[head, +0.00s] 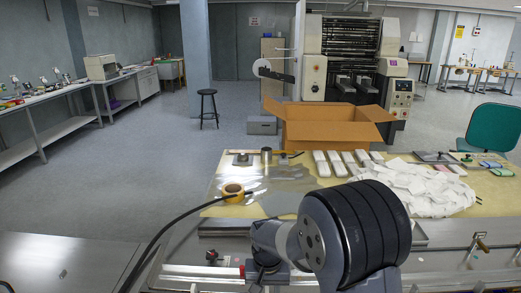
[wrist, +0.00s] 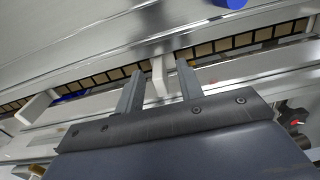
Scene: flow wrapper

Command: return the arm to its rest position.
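My gripper (wrist: 160,70) shows in the wrist view with its two grey fingers apart. A pale upright tab (wrist: 159,78) stands between the fingers, with a gap visible on each side, so nothing appears held. The fingers point toward a slatted chain track (wrist: 95,88) of the machine. In the head view my arm (head: 345,235) is bent low over the machine's front, and its dark, thick joint fills the lower middle. The gripper's fingers are hidden there.
A cable (head: 165,228) curves at the left. A metal surface (head: 60,262) lies clear at lower left. Levers (head: 480,243) stand at lower right.

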